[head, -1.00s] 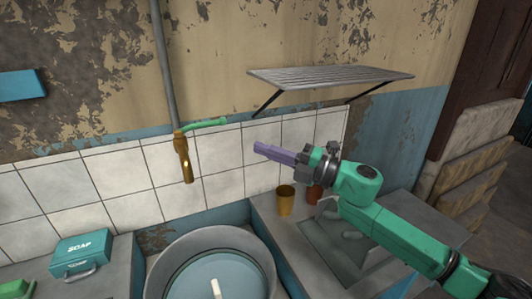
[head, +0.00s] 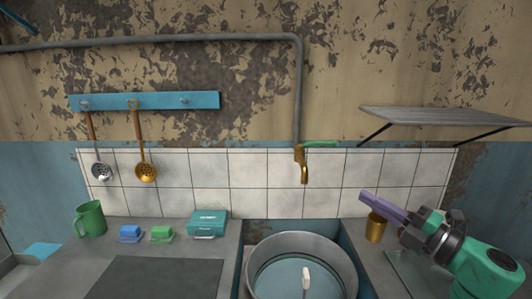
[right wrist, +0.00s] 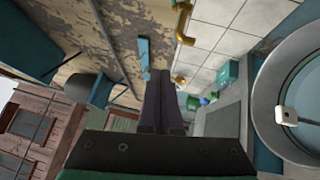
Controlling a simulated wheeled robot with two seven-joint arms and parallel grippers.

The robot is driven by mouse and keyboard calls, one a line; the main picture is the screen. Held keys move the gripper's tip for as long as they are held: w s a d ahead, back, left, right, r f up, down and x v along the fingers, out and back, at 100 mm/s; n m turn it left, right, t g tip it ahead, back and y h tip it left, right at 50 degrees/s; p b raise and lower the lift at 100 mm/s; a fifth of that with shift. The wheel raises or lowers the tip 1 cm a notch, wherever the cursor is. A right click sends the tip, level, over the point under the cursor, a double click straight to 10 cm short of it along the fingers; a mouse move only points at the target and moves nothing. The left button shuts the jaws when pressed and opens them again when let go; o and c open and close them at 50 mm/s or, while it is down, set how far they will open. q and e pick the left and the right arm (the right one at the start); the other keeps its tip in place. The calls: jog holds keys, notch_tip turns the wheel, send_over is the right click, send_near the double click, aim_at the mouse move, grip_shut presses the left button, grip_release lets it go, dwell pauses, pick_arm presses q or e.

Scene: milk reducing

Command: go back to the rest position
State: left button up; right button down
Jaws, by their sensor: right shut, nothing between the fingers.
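My right gripper (head: 366,196) is at the right of the head view, on the green arm that comes in from the lower right. Its purple fingers are shut with nothing between them and point up and left, in front of the tiled wall. In the right wrist view the closed fingers (right wrist: 162,80) point away from the camera. In the head view a gold cup (head: 376,228) stands on the right counter, just behind and below the fingers. My left gripper is not in view.
A large round pot (head: 335,250) sits in the sink below the gold faucet (head: 302,165). A metal shelf (head: 445,116) hangs above my right gripper. A teal soap box (head: 207,223), sponges and a green mug (head: 91,219) stand on the left counter.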

jog(key=s+d+f+m+g+h, duration=0.1)
jog(key=d+f+m+h, duration=0.2)
jog(key=f+m+h, duration=0.55)
jog(key=s+d+f+m+h, duration=0.1)
jog(key=d+f+m+h, duration=0.35)
jog(key=f+m, duration=0.65)
jog(key=s+a+f+m+g, duration=0.3)
jog(key=s+f+g, duration=0.2)
jog(key=s+f, duration=0.35)
jog(key=s+a+f+m+g, duration=0.2)
jog(key=s+a+f+g, duration=0.2)
jog(key=s+f+g, duration=0.45)
jog(key=s+f+t+y, duration=0.1)
jog(key=s+f, duration=0.2)
jog(key=f, duration=0.9)
jog(key=s+f, duration=0.3)
jog(key=f, duration=0.9)
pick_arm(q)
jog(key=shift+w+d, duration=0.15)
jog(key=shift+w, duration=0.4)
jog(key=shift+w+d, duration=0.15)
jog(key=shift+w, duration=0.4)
pick_arm(e)
jog(key=s+d+f+g, duration=0.1)
jog(key=s+d+f, duration=0.2)
jog(key=s+f, duration=0.9)
jog(key=s, duration=0.3)
jog(key=shift+s+f, duration=0.25)
jog(key=shift+f, duration=0.1)
jog(key=shift+d, duration=0.15)
